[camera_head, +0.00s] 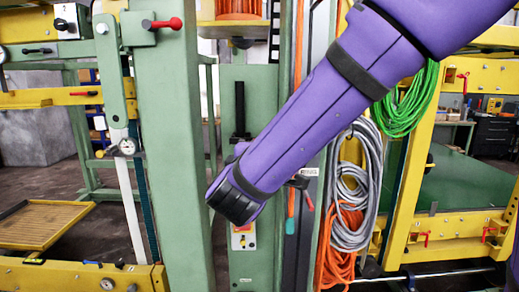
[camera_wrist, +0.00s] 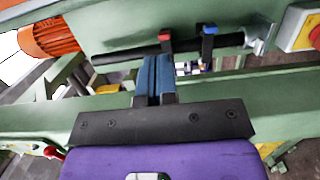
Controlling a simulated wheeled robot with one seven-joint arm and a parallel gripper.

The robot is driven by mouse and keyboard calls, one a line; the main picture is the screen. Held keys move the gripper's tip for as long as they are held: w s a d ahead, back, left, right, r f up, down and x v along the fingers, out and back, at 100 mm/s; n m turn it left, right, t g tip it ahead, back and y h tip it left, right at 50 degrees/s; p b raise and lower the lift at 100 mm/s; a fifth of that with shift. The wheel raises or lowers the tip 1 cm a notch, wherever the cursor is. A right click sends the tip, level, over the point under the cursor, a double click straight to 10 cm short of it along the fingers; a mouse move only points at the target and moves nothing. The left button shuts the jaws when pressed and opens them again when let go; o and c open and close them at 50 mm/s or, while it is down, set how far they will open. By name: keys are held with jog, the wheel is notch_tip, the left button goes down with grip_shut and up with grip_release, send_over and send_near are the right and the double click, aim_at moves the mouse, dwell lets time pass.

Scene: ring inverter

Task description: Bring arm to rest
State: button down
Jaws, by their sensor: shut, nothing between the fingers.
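My purple arm (camera_head: 320,110) slants across the head view from the upper right down to the middle. It ends in a dark cap (camera_head: 233,202) in front of the green machine frame. My gripper (camera_wrist: 154,62) shows only in the wrist view. Its two dark blue fingers are pressed together with nothing between them. They point away from the black mounting plate (camera_wrist: 160,124) towards a black bar. I cannot tell whether the fingertips touch anything. The gripper is hidden in the head view.
A green post (camera_head: 170,150) stands left of my arm. Green (camera_head: 407,100) and grey (camera_head: 372,180) cable coils hang right of it. In the wrist view, a black bar (camera_wrist: 135,50) with red and blue clips crosses ahead. An orange motor (camera_wrist: 50,40) is at upper left.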

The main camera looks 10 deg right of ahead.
jog(key=s+d+m+g+h, duration=0.2)
jog(key=s+d+m+g, duration=0.3)
jog(key=d, duration=0.5)
jog(key=s+d+m+g+h, duration=0.25)
jog(key=s+d+g, duration=0.35)
jog(key=s+d, duration=0.3)
jog(key=s+d+m+y, duration=0.1)
jog(key=s+m+y, duration=0.5)
jog(key=s+y, duration=0.4)
jog(key=shift+s+f+m+g, duration=0.25)
jog(key=shift+s+m+g, duration=0.05)
jog(key=shift+s+m, duration=0.05)
jog(key=shift+d, duration=0.15)
